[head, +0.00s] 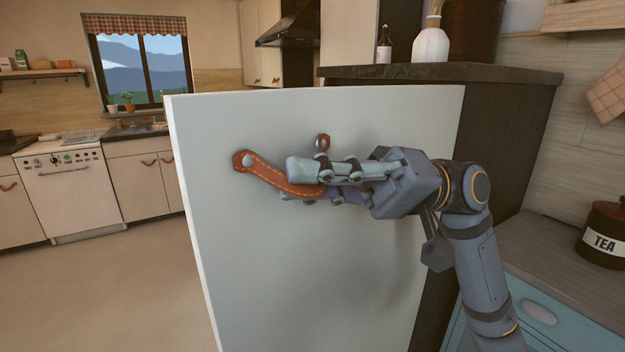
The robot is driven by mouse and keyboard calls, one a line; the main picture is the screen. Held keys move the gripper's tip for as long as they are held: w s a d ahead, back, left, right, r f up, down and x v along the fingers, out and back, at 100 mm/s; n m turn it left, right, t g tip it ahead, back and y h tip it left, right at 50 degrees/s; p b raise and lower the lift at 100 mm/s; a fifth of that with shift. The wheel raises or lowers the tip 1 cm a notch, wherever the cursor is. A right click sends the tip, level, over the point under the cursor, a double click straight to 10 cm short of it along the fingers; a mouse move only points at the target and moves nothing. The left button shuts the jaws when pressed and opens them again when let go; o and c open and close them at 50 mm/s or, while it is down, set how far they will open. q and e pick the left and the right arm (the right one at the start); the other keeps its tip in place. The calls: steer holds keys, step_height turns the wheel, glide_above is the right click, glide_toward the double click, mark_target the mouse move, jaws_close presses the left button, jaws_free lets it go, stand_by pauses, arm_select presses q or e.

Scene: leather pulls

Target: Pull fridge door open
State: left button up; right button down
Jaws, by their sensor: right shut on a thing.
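The fridge door (260,270) is a large pale panel in the middle of the head view. It stands ajar, its free left edge swung out from the dark fridge cabinet (507,140). A brown leather pull (268,175) is fixed to the door by a stud at its left end, with another fixing (323,143) at its upper right. My right gripper (305,180) reaches in from the right and is shut on the leather pull. Its fingers hide part of the strap. My left gripper is not in view.
A counter with a black TEA tin (605,235) is at the right, beside my right arm. A white vase (430,42) and a bottle (384,45) stand on the fridge top. A white oven (75,190) is far left. The floor (110,290) left of the door is clear.

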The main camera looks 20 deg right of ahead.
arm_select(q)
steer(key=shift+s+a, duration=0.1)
arm_select(e)
steer(key=c, duration=1.7)
jaws_free()
steer(key=shift+w, duration=0.1)
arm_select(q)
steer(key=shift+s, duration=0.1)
arm_select(e)
steer(key=shift+o, duration=0.2)
steer(key=shift+d, duration=0.1)
steer(key=v, duration=0.7)
steer(key=shift+d, duration=0.2)
